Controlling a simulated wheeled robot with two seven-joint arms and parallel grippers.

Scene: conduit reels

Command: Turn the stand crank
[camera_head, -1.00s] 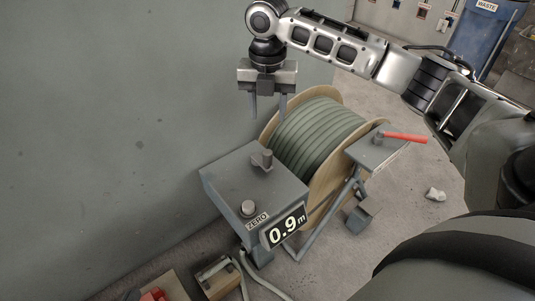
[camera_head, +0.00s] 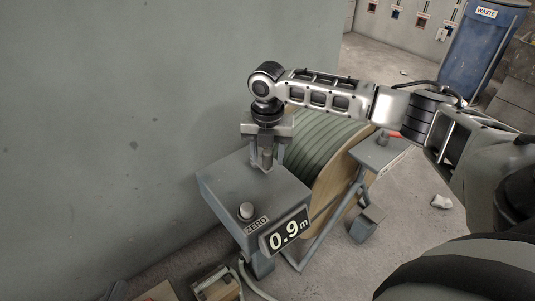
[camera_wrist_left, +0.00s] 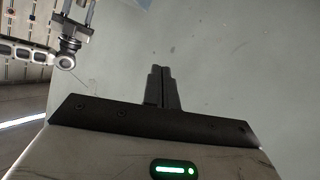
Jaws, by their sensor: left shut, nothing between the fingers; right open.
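The crank's red handle (camera_head: 394,134) sits on the grey right-hand plate of the reel stand (camera_head: 378,156) in the head view, mostly hidden behind my arm. The reel (camera_head: 322,140) of green conduit with wooden flanges stands between that plate and a grey counter box (camera_head: 240,190). My right gripper (camera_head: 266,168) points down over the box top with open fingers, one each side of a small upright grey post; contact cannot be told. My left gripper (camera_wrist_left: 162,70) is shut and empty against the grey wall in the left wrist view, where my right gripper (camera_wrist_left: 76,15) also shows.
The box has a ZERO button (camera_head: 246,210) and a display (camera_head: 286,233) reading 0.9 m. A grey wall is at left. A small open box (camera_head: 216,282) stands on the floor in front. A blue waste bin (camera_head: 480,50) is at the back right.

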